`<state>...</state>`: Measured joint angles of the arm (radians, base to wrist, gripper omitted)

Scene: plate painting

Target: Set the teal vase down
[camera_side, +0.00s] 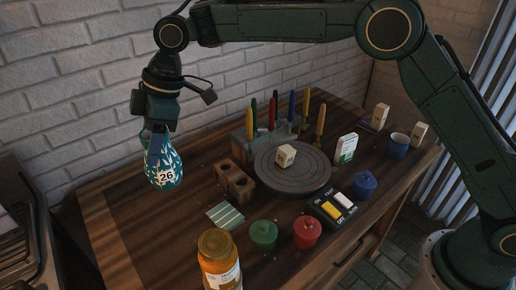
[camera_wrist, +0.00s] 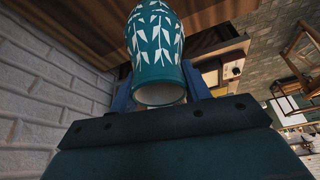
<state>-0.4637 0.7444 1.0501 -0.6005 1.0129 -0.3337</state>
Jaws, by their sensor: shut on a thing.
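A round grey turntable (camera_side: 292,178) holds a small wooden block (camera_side: 285,155). A brown brick (camera_side: 234,180), a striped tile (camera_side: 225,215), an orange jar (camera_side: 218,260), green (camera_side: 263,236), red (camera_side: 307,232) and blue (camera_side: 365,185) pots, and a switch box (camera_side: 331,209) stand around it. The table's left end looks clear.

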